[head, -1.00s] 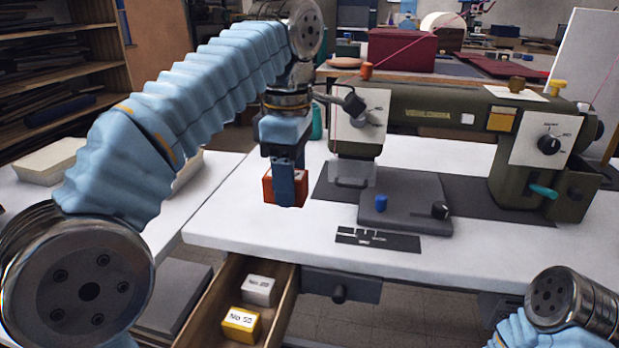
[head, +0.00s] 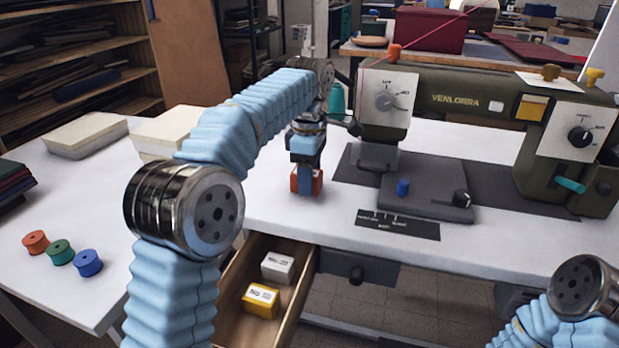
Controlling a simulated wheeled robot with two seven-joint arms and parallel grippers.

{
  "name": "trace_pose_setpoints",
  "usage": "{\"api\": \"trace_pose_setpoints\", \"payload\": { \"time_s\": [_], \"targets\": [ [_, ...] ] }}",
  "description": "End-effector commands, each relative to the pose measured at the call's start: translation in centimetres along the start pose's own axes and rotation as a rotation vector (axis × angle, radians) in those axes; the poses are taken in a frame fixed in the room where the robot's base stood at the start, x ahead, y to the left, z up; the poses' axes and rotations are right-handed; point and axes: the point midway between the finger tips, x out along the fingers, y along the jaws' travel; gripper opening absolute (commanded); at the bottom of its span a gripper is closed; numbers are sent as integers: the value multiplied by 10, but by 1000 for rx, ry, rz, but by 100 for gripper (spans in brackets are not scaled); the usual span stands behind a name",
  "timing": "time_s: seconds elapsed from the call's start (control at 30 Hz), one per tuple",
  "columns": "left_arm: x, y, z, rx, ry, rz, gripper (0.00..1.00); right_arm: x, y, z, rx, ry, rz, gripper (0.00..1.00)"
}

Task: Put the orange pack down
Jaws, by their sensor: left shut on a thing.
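The orange pack (head: 317,182) is a small orange box at the left end of the white sewing table (head: 270,205). My left gripper (head: 306,186) points down and is shut on the pack, with its fingers covering part of it. The pack is at or very near the tabletop; I cannot tell whether it touches. My right arm shows at the lower right, but its gripper is out of view.
The green sewing machine (head: 455,110) stands right of the pack. An open drawer (head: 236,325) below holds a white box (head: 278,267) and a yellow box (head: 261,300). Spools (head: 60,251) sit on the left table. A dark label plate (head: 398,224) lies at the table's front.

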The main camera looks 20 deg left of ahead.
Motion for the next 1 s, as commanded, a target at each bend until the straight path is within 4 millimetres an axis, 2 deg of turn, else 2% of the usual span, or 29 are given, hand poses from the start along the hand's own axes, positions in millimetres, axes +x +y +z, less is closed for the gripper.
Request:
{"api": "trace_pose_setpoints", "payload": {
  "time_s": [0.4,0.43,0.6,0.87,1.0],
  "targets": [
    [9,0,0,0,0,1,19,2,1,0,0,0,0,43],
    [9,0,0,0,0,1,50,2,1,0,0,0,0,43],
    [9,0,0,0,0,1,74,1,0,0,0,0,0,43],
    [7,0,0,0,0,1,74,0,0,0,0,0,0,43],
    [-4,0,0,0,0,4,74,0,0,0,0,0,0,43]
  ]
}}
